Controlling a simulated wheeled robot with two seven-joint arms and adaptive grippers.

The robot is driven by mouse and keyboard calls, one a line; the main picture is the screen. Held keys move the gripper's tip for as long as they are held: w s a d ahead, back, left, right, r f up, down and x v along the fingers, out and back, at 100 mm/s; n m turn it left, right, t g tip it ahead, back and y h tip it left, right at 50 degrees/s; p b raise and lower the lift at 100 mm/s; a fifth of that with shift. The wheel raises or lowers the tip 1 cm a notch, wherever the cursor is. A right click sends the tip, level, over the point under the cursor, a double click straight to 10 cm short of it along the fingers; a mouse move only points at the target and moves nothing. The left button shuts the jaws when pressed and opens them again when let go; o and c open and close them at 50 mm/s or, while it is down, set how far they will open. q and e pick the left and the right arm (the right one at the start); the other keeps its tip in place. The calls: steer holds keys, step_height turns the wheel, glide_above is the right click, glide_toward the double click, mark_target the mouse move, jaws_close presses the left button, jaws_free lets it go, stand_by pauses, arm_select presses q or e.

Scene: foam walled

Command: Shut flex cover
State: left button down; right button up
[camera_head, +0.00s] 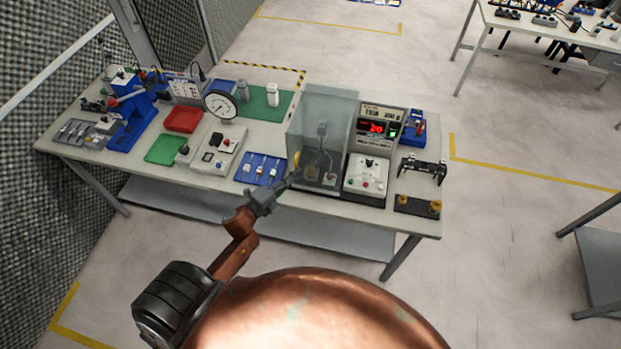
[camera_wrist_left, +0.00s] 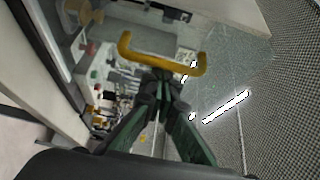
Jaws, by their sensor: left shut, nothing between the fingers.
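The flex cover (camera_head: 322,110) is a clear, greyish see-through box standing on the workbench, with test fittings visible inside it. A yellow handle (camera_head: 296,160) shows at its left edge. In the left wrist view the yellow handle (camera_wrist_left: 165,60) spans the picture just beyond my fingertips. My left gripper (camera_head: 288,182) is near the lower left edge of the cover, close to the handle; it shows in the left wrist view (camera_wrist_left: 160,78) with its fingers together and empty. Whether the fingertips touch the handle I cannot tell. My right gripper is not in view.
Right of the cover stand a meter with a red display (camera_head: 378,128) and a white control box (camera_head: 366,180). Left of it lie a blue tray (camera_head: 262,170) and a dial gauge (camera_head: 220,105). Open floor lies in front of the workbench (camera_head: 225,183).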

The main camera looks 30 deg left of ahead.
arm_select(q)
steer(key=shift+s+a, duration=0.1)
steer(key=shift+a, duration=0.45)
steer(key=d, duration=0.5)
steer(key=b+v, duration=0.2)
steer(key=v, duration=0.7)
steer(key=shift+s+a, duration=0.3)
steer(key=shift+s, duration=0.05)
